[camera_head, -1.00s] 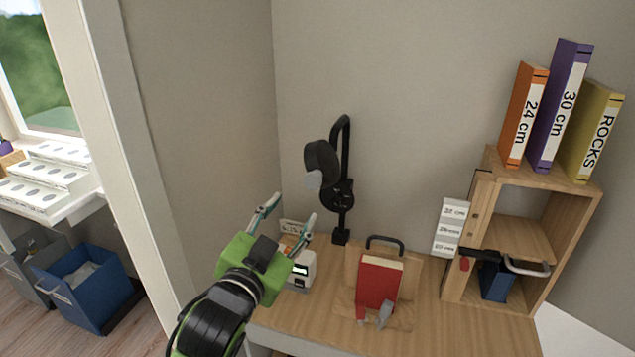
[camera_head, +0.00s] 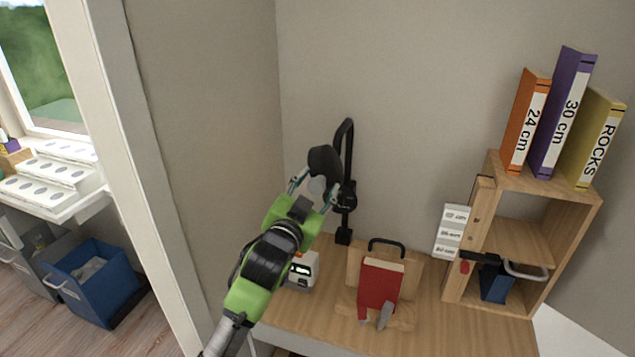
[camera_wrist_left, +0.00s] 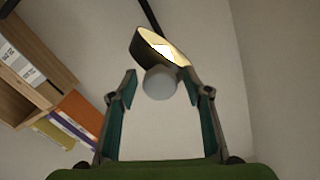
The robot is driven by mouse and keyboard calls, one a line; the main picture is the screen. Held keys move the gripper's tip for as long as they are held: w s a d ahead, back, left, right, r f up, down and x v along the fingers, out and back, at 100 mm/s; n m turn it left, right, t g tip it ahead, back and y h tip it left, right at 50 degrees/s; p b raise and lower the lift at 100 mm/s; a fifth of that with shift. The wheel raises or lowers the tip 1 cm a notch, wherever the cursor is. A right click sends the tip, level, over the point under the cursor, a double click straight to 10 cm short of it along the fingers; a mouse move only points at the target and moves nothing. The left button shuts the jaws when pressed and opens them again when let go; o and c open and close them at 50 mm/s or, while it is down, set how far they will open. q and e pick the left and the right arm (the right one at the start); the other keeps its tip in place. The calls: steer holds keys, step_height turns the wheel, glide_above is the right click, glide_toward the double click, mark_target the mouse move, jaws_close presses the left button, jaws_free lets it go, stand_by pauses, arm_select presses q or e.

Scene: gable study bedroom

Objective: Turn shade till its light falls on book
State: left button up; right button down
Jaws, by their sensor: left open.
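The red book (camera_head: 380,284) stands on a wooden stand on the desk, right of the lamp. My right gripper is not seen.
A small white device (camera_head: 303,270) stands on the desk (camera_head: 300,322) beneath my left arm. A wooden shelf (camera_head: 518,240) with tall binders on top is at the right. A wall (camera_head: 205,130) closes off the left side.

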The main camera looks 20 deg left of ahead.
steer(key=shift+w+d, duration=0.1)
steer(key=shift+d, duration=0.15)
arm_select(q)
steer(key=c, duration=1.1)
steer(key=n+p, duration=0.1)
steer(key=n, duration=0.2)
steer(key=shift+r+p, duration=0.15)
steer(key=shift+p, duration=0.2)
steer(key=n, duration=0.2)
steer(key=shift+n+p, duration=0.3)
steer(key=shift+p, duration=0.05)
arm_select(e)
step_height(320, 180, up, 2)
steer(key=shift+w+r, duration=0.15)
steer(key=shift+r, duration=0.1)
arm_select(q)
steer(key=o, duration=1.1)
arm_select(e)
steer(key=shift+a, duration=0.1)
